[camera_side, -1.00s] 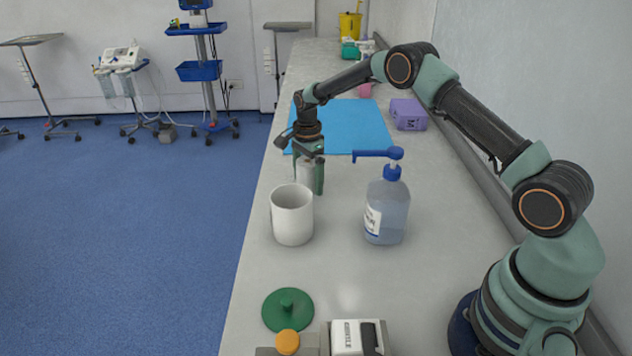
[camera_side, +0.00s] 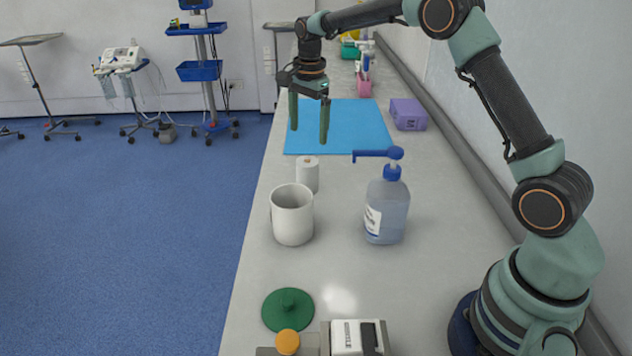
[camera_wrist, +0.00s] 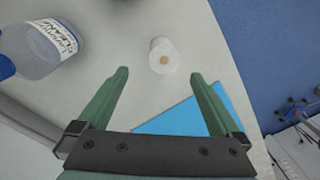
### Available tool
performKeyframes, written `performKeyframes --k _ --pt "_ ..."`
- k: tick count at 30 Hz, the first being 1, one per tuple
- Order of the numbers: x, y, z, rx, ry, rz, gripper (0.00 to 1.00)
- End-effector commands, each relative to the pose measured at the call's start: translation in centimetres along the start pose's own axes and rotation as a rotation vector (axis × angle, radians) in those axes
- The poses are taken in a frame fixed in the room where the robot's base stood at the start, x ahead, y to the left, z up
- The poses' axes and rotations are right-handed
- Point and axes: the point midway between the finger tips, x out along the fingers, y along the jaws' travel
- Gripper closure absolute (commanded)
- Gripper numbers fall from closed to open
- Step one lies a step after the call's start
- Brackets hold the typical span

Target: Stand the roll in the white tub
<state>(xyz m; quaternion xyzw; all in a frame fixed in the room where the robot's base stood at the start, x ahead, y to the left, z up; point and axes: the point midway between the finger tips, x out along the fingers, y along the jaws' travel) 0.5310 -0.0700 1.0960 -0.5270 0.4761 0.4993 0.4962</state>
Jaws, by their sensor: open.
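The white roll (camera_side: 307,176) stands upright on the grey table, just behind the white tub (camera_side: 292,216). In the wrist view the roll (camera_wrist: 163,55) shows from above with its tan core, ahead of the fingertips and between their lines. The tub is upright with its mouth up; its inside floor is hidden in the side view, and I cannot make the tub out in the wrist view. My gripper (camera_side: 308,118) is open and empty, pointing down, raised above the blue mat and clear of the roll. Its green fingers also show in the wrist view (camera_wrist: 158,75).
A clear pump bottle (camera_side: 387,212) with a blue top stands right of the tub. A green lid (camera_side: 287,311) lies at the front. A purple box (camera_side: 408,114) sits right of the blue mat (camera_side: 355,125). The table's left edge is close to the tub.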

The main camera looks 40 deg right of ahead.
Motion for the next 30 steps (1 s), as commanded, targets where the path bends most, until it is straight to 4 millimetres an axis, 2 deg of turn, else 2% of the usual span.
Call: performKeyframes --k 1,6,12,15,22,27,30 --pt "-1.9 0.7 0.5 -0.065 0.005 -0.026 0.00" --pt "-6.4 3.8 2.2 -0.321 0.030 -0.096 0.00" --pt "-10.2 8.5 4.1 -0.619 0.079 -0.175 0.00" --pt "-11.3 11.1 5.0 -0.767 0.112 -0.211 0.00" --pt "-12.1 17.3 6.7 -1.103 0.207 -0.284 0.00" --pt "-11.2 21.1 7.7 -1.320 0.284 -0.322 0.00" --pt "-10.4 22.6 8.0 -1.409 0.318 -0.333 0.00"
